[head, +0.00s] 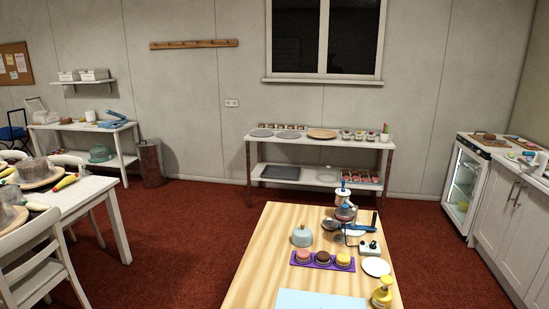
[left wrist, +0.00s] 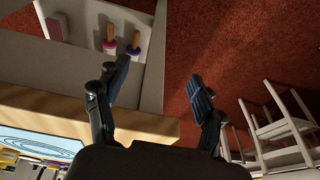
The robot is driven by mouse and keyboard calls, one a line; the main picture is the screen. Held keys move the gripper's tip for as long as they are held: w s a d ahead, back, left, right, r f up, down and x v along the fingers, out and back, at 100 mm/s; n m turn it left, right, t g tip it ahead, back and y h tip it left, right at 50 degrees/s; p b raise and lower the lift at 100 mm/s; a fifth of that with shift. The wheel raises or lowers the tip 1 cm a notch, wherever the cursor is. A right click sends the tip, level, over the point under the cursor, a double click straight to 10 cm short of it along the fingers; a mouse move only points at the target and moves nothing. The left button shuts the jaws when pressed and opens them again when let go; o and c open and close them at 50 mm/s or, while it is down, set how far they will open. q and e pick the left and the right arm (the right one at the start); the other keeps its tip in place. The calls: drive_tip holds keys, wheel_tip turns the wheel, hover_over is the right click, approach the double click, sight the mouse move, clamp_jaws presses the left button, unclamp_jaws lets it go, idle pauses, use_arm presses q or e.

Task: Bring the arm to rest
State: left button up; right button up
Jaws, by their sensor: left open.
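My left gripper (left wrist: 160,72) shows in the left wrist view with its two dark fingers spread apart. It is open, with nothing between the fingertips. Red carpet and part of a pale surface lie behind the fingers. The wooden table's edge (left wrist: 155,130) shows behind the finger bases. Neither gripper shows in the head view, and my right gripper is in neither view.
In the head view, the wooden table (head: 250,265) bears a purple tray (head: 323,267) of three small cakes, a white plate (head: 376,267) and a yellow-topped bottle (head: 382,293). White chairs (left wrist: 275,130) stand right in the wrist view. Two wooden-handled tools (left wrist: 135,42) lie upper left.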

use_arm(q)
wheel_tip(320, 180, down, 14)
drive_tip(key=s+r, duration=0.1)
drive_tip(key=s, duration=0.2)
drive_tip(key=s+a+f+g+b, duration=0.1)
drive_tip(key=s+a+f+g, duration=0.1)
drive_tip(key=s+f, duration=1.4)
wheel_tip(320, 180, down, 3)
drive_tip(key=shift+s+a+f, duration=0.1)
drive_tip(key=shift+s+a, duration=0.3)
drive_tip(key=shift+a, duration=0.25)
